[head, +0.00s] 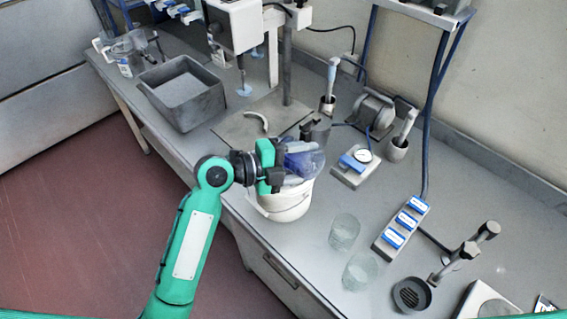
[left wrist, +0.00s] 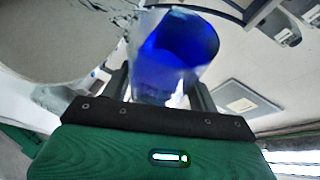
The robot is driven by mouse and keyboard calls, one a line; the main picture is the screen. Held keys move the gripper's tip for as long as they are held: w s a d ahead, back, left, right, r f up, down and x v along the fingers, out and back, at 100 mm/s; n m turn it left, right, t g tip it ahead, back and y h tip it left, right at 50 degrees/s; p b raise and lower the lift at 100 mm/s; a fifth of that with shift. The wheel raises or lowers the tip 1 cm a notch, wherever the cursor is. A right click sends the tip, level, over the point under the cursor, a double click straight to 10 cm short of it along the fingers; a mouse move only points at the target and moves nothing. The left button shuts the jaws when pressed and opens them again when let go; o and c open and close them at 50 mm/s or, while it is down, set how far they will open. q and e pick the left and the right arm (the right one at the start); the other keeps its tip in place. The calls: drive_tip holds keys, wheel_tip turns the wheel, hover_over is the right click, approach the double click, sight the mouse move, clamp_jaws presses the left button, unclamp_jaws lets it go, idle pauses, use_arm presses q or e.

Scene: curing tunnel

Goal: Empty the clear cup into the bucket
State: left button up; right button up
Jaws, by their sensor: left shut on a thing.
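The clear cup (head: 308,162) is held tilted over the white bucket (head: 283,207) in the head view. Blue contents show through its wall. My left gripper (head: 272,168) is shut on the cup, above the bucket's rim. In the left wrist view the cup (left wrist: 168,65) sits between the fingers (left wrist: 160,90), with deep blue in it. The bucket stands on the bench near its front edge; its inside is mostly hidden by the gripper and cup. I cannot tell whether any liquid is leaving the cup. My right gripper is out of view.
Two empty-looking clear glasses (head: 345,231) stand right of the bucket. Behind it are a stand base (head: 240,130) and a small blue-and-grey device (head: 355,165). A grey bin (head: 182,92) is at the back left. A blue-switched strip (head: 402,228) lies at right.

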use_arm(q)
drive_tip(key=shift+w+a+r+n+h+b, duration=0.25)
drive_tip(key=shift+n+h+b, duration=0.25)
drive_tip(key=shift+b, duration=0.4)
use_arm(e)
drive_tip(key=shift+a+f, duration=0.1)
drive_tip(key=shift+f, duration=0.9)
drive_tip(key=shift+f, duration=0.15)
